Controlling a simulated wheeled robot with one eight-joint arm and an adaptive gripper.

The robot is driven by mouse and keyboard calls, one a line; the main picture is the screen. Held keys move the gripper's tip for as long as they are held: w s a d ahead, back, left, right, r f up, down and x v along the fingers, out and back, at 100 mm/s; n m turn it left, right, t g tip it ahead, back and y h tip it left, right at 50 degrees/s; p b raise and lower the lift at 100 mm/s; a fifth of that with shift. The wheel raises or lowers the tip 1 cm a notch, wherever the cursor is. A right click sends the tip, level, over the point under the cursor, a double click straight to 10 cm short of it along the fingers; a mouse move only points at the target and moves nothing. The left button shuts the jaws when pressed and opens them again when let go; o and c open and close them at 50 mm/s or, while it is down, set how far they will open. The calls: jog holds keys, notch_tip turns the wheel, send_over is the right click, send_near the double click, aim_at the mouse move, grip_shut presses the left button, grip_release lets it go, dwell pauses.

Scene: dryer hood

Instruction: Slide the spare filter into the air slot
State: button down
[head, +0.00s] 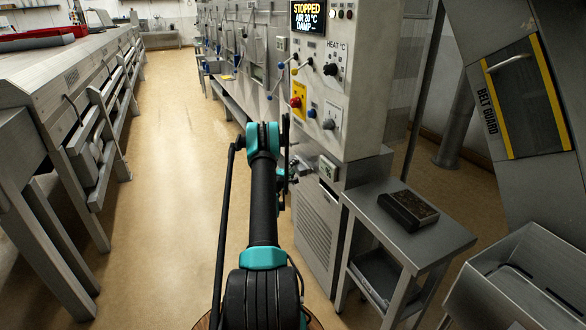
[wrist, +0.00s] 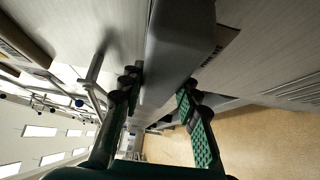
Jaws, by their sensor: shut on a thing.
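My gripper (wrist: 159,82) is seen from behind in the wrist view, with a dark green-padded finger on each side of a smooth grey bar-like part (wrist: 180,40). It is shut on this part; I cannot tell whether the part is a filter or belongs to the machine. In the head view my arm hides most of the gripper, close to the front of the control cabinet (head: 355,110). A dark block with a brown, rough top (head: 408,208), possibly a filter, lies on the side table (head: 450,237). I cannot make out the air slot.
The cabinet screen (head: 308,16) reads STOPPED. A metal bin (head: 530,270) stands at right. A long bench (head: 60,75) lines the left; the aisle floor (head: 180,130) is clear.

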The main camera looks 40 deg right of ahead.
jog(key=shift+s+d, duration=0.2)
jog(key=shift+d, duration=0.75)
jog(key=c, duration=1)
grip_release()
jog(key=shift+a, duration=0.1)
jog(key=v, duration=0.7)
jog(key=shift+s+a, duration=0.1)
jog(key=shift+s, duration=0.05)
